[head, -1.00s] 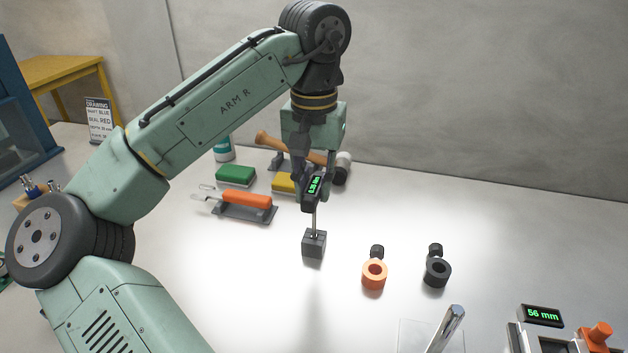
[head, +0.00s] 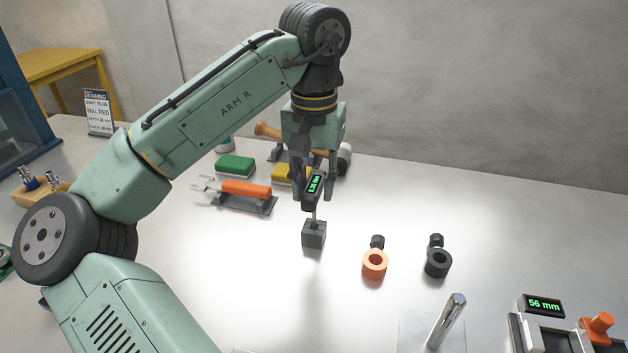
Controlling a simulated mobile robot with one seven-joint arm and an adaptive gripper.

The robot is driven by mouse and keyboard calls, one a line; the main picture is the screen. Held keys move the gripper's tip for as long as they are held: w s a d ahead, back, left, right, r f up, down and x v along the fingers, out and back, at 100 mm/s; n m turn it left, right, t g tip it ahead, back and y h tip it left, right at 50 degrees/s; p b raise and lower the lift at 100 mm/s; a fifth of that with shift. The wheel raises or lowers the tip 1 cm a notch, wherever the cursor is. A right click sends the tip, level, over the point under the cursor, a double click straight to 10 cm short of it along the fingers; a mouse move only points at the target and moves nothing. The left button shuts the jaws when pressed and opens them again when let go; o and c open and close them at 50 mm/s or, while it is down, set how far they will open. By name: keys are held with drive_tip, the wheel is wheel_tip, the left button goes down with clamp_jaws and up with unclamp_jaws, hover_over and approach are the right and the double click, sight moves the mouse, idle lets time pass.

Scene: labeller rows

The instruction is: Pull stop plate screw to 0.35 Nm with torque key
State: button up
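A torque key (head: 314,187) with a small green-lit display is between the fingers of my gripper (head: 314,190) in the head view. The fingers appear shut on its head. Its thin shaft points down to a small dark grey block (head: 313,236) on the table. The shaft's lower end meets the block's top; whether it sits in a hole or just in front cannot be told. The display digits are too small to read surely. I cannot identify the stop plate or its screw for certain.
An orange ring (head: 374,264) and a black ring (head: 438,263), each with a black knob, lie right of the block. A metal rod (head: 447,320) and a device reading 56 mm (head: 543,305) are at front right.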

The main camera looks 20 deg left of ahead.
drive_tip(key=shift+o, duration=1.3)
wheel_tip(320, 180, up, 12)
drive_tip(key=shift+s, duration=0.1)
